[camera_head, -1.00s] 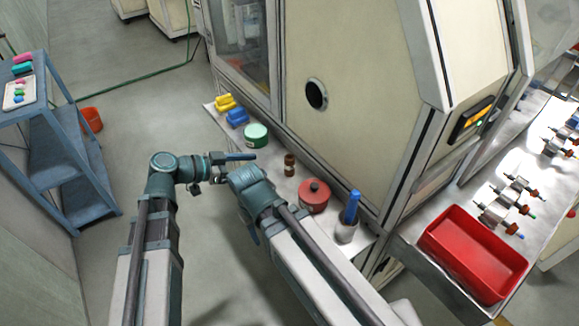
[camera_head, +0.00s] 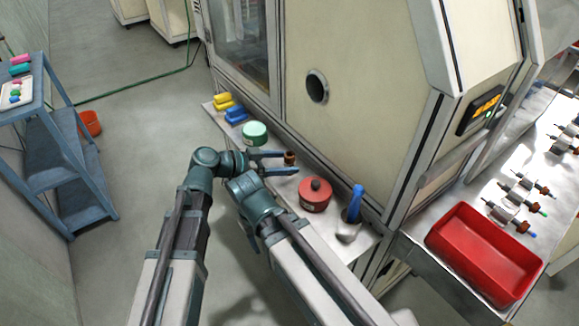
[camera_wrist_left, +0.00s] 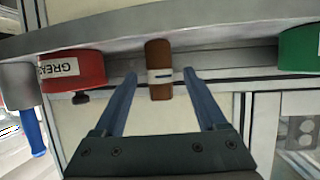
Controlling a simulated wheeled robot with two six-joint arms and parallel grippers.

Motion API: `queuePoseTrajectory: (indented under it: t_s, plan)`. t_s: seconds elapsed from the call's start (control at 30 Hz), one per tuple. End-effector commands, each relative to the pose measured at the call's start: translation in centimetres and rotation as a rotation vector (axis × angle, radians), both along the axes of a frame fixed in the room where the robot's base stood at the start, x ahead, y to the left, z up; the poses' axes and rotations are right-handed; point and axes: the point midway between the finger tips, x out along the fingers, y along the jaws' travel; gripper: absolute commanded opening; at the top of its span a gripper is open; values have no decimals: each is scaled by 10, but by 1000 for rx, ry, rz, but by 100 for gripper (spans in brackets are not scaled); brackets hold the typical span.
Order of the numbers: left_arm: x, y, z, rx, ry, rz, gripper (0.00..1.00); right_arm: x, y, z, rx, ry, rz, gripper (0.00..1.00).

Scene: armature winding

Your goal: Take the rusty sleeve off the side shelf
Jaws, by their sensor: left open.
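The rusty sleeve (camera_head: 290,158), a small brown upright cylinder, stands on the narrow side shelf (camera_head: 330,236) along the machine. In the left wrist view the sleeve (camera_wrist_left: 158,60) shows with a pale band around it. My left gripper (camera_head: 274,163) is open at the sleeve, with one finger to either side in the head view. In the wrist view the sleeve lies between the lines of the two fingers (camera_wrist_left: 160,78), with gaps on both sides and no visible contact. My other arm link is beside the left arm; I cannot make out a right gripper.
A red grease tin (camera_head: 315,196) and a cup with a blue-handled tool (camera_head: 353,208) stand on one side of the sleeve. A green tin (camera_head: 255,133) and blue and yellow pieces (camera_head: 229,106) stand on the other. The machine wall (camera_head: 360,120) rises behind. A red tray (camera_head: 484,256) is at right.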

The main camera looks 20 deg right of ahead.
Motion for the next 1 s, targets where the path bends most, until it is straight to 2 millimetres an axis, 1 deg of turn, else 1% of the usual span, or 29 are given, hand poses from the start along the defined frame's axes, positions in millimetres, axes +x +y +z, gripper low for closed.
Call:
queuePoseTrajectory:
  t_s: [0.03,0.13,0.37,0.5,0.77,0.8,1.0]
  plan:
    - [3,-9,-7,0,0,-3,74,0,0,-7,0,0,0,55]
    - [4,-18,-10,0,1,-2,74,0,0,-9,0,0,0,55]
    - [4,-20,-8,0,1,0,74,0,0,-8,0,0,0,55]
    - [4,-19,-8,0,1,0,49,0,0,-8,0,0,0,55]
    - [4,-19,-8,0,1,0,2,0,0,-8,0,0,0,55]
    - [4,-19,-8,0,1,0,0,0,0,-8,0,0,0,55]
    - [4,-19,-8,-1,1,0,0,0,0,-8,0,0,0,55]
